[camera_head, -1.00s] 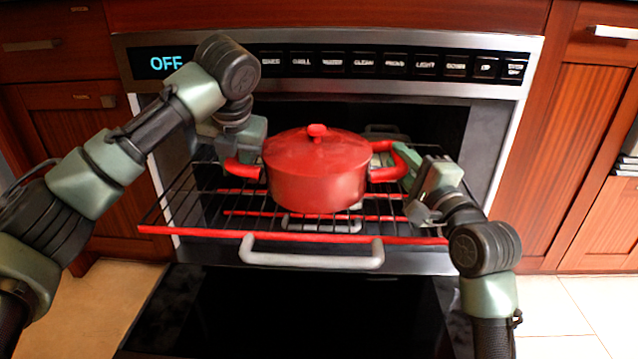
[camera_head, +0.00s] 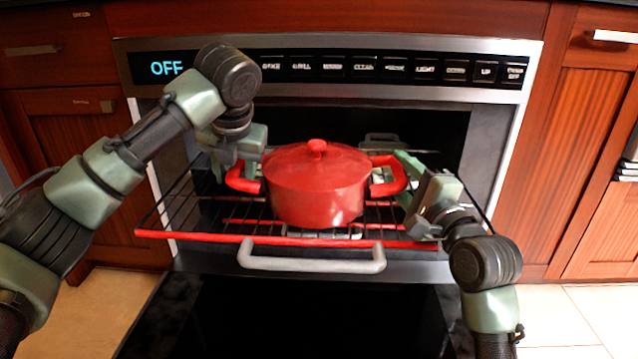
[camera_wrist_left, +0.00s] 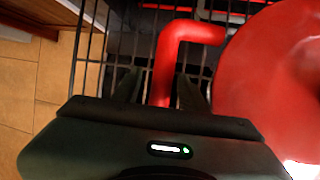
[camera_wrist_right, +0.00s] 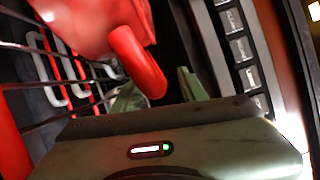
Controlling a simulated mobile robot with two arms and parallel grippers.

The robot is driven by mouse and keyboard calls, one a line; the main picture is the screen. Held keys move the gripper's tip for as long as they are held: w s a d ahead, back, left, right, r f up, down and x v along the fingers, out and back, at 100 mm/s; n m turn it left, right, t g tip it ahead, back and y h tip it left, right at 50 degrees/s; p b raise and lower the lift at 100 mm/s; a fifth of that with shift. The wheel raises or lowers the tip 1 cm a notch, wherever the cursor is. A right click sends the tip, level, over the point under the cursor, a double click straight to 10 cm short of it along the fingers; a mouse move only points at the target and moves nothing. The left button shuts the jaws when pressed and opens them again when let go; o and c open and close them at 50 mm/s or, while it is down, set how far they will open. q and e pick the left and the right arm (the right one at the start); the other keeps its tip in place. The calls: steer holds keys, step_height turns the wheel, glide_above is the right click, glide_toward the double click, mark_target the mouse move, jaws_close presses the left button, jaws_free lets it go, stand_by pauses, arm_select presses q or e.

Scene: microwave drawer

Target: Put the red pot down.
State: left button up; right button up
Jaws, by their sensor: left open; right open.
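The red pot (camera_head: 318,184), with its lid on, sits upright on the pulled-out oven rack (camera_head: 200,237). My right gripper (camera_head: 408,178) is open beside the pot's right handle (camera_head: 390,177). In the right wrist view, that handle (camera_wrist_right: 138,62) reaches toward the gap between the fingers (camera_wrist_right: 157,92). My left gripper (camera_wrist_left: 157,88) is open, with the pot's left handle (camera_wrist_left: 180,45) between its fingers. In the head view, the left fingers are largely hidden behind the arm and rack. Whether either gripper touches its handle is unclear.
The dark open oven door (camera_head: 290,315) lies below. The control panel (camera_head: 330,68) above reads OFF. Wooden cabinets (camera_head: 560,150) flank the oven. Some bare rack lies on either side of the pot.

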arm_select(q)
steer(key=v, duration=0.9)
steer(key=shift+s+r, duration=0.1)
steer(key=shift+r, duration=0.25)
steer(key=shift+s+d+r, duration=0.1)
steer(key=shift+s+r, duration=0.05)
steer(key=shift+r, duration=0.2)
arm_select(e)
steer(key=shift+s, duration=0.2)
steer(key=v, duration=0.7)
steer(key=shift+d, duration=0.1)
